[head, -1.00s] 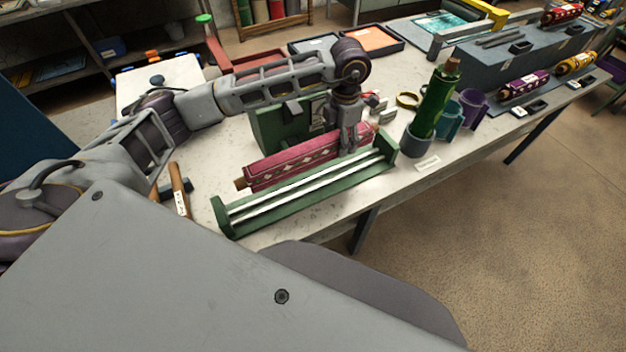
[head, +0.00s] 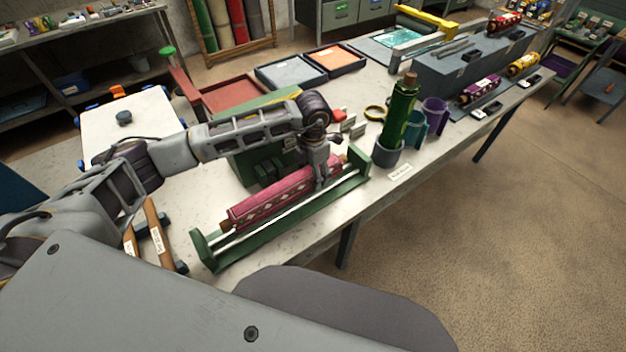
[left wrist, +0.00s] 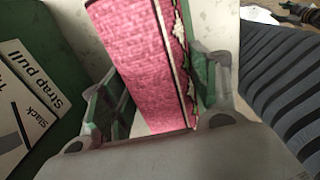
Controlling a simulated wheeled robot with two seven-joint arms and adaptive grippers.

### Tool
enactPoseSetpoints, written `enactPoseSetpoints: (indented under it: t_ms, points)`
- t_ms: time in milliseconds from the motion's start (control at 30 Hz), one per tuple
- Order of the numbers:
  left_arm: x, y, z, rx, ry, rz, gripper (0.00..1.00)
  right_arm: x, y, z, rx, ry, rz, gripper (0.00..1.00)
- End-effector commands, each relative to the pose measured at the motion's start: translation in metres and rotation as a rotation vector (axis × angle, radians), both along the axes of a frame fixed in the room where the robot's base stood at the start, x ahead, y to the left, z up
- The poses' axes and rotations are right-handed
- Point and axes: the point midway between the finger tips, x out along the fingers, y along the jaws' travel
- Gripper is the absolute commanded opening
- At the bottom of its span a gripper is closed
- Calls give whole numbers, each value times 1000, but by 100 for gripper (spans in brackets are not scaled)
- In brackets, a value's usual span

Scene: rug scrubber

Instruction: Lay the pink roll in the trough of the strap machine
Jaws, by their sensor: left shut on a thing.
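The pink roll (head: 270,199) has a patterned band and brown ends. It lies lengthwise over the green trough (head: 205,252), hiding its back part while a white front rail shows. I cannot tell whether the roll rests on the rails or hangs just above them. My left gripper (head: 322,182) is shut on the roll, right of its middle, pointing down. In the left wrist view the pink roll (left wrist: 140,60) runs between the two fingers of my left gripper (left wrist: 160,95). The green strap machine body (head: 240,170) stands behind the trough. My right gripper is out of view.
A green bottle-like roll (head: 398,115) stands in a grey cup (head: 387,153) right of the trough, beside teal and purple cups. Brown-handled tools (head: 158,230) lie to the left. Trays (head: 290,70) lie at the back. The table's front edge is close.

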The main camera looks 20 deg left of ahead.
Motion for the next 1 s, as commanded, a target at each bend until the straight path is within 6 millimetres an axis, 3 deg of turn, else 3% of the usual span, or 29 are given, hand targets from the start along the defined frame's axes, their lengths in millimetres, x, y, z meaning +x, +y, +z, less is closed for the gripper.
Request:
enactPoseSetpoints:
  t_ms: [167,533,800,833,1000]
  points:
    - [0,0,-2,0,0,0,13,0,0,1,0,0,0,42]
    - [0,-1,-33,-1,0,0,13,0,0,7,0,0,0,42]
    - [0,-1,-37,-1,-2,-1,13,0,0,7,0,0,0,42]
    - [-1,0,-38,0,0,-1,62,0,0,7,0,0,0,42]
    - [-1,0,-38,0,0,0,82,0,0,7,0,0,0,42]
